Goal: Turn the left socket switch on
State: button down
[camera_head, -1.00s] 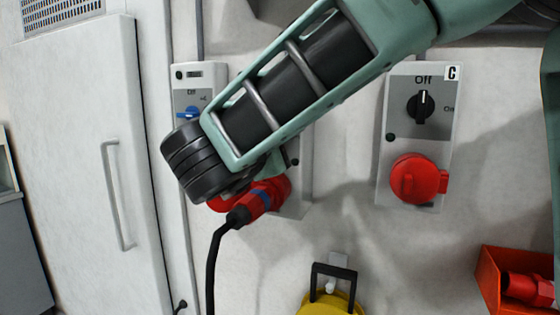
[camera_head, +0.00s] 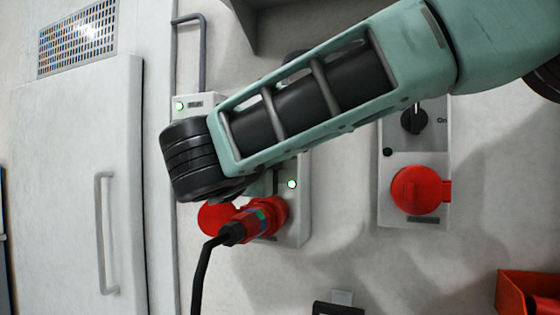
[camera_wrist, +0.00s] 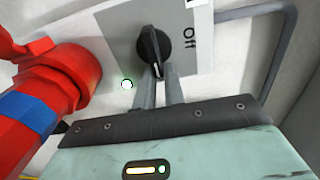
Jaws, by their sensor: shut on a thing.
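The left socket box (camera_head: 297,215) is grey and mostly hidden behind my arm in the head view. A red plug (camera_head: 262,218) with a blue band and black cable sits in its red socket. The box's lamp (camera_head: 292,184) glows green-white, also in the wrist view (camera_wrist: 127,84). The black rotary switch (camera_wrist: 152,47) shows in the wrist view with its white mark pointing down, away from the "Off" label at the right. My gripper (camera_wrist: 159,72) is shut on this switch with its two grey fingers. The head view hides the switch and fingertips.
A second socket box (camera_head: 388,210) marked by a black knob (camera_head: 414,121) and red cover (camera_head: 419,190) is on the right. Another panel (camera_head: 203,101) with a lit lamp is at the left, beside a white cabinet door (camera_head: 75,190). A red bin (camera_head: 512,290) is low right.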

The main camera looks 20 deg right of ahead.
jog(key=shift+w+a, duration=0.1)
jog(key=shift+a, duration=0.15)
jog(key=c, duration=1.6)
grip_release()
jog(key=shift+o, duration=0.6)
jog(key=shift+w+f, duration=0.1)
jog(key=shift+w, duration=0.05)
jog(key=b+v, duration=0.1)
jog(key=v, duration=1.6)
jog(key=shift+s, duration=0.3)
jog(key=shift+a, duration=0.1)
